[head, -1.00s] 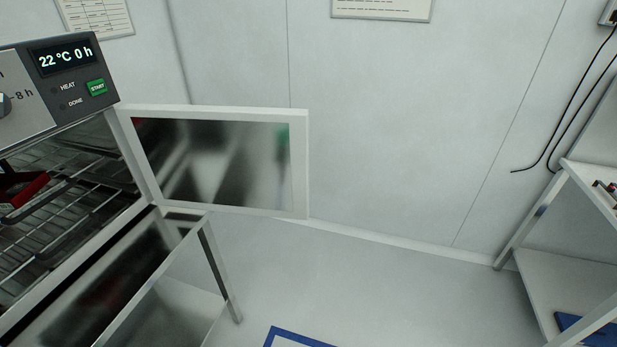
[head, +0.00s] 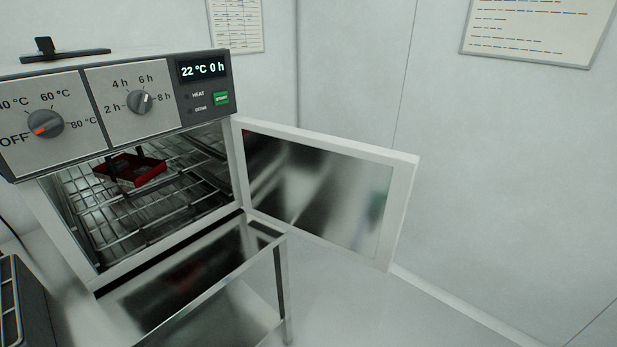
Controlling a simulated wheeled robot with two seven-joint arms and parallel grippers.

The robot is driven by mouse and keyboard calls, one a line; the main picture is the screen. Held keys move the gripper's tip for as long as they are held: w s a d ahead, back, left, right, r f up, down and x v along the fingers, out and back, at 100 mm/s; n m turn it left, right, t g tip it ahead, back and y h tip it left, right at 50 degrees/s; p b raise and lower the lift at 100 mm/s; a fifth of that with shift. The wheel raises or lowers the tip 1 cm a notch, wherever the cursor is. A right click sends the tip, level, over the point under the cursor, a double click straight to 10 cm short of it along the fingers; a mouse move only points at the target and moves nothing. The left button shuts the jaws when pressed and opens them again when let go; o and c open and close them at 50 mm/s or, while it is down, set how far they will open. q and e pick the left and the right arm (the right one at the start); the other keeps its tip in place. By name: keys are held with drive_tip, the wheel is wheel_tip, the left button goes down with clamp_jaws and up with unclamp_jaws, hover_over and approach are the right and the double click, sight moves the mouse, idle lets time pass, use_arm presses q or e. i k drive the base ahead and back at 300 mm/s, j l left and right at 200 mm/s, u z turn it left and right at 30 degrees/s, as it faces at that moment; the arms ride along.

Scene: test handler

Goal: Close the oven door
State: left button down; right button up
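The oven (head: 150,72) stands at the left in the head view. Its front panel has two knobs, a display reading 22 °C 0 h and a green button. The oven door (head: 405,215) is hinged at the right side of the opening and stands wide open, swung out to the right. It has a white frame and a dark, reflective inner pane. Inside the oven, a red tray (head: 104,171) with dark parts sits on a wire rack (head: 150,222). Neither of my grippers is in view.
The oven stands on a metal stand (head: 283,290) with a reflective top. A dark slotted object (head: 22,310) is at the lower left. Printed sheets (head: 540,28) hang on the wall (head: 500,180). The pale floor (head: 350,310) to the right of the stand looks clear.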

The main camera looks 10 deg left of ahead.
sight(350, 199)
drive_tip(key=i+l+u, duration=0.25)
drive_tip(key=u, duration=0.15)
drive_tip(key=i+l+u, duration=0.55)
drive_tip(key=l+u, duration=0.3)
drive_tip(key=i+l+u, duration=0.2)
drive_tip(key=l+u, duration=1.05)
drive_tip(key=l, duration=0.15)
drive_tip(key=l+u, duration=0.4)
drive_tip(key=l, duration=0.15)
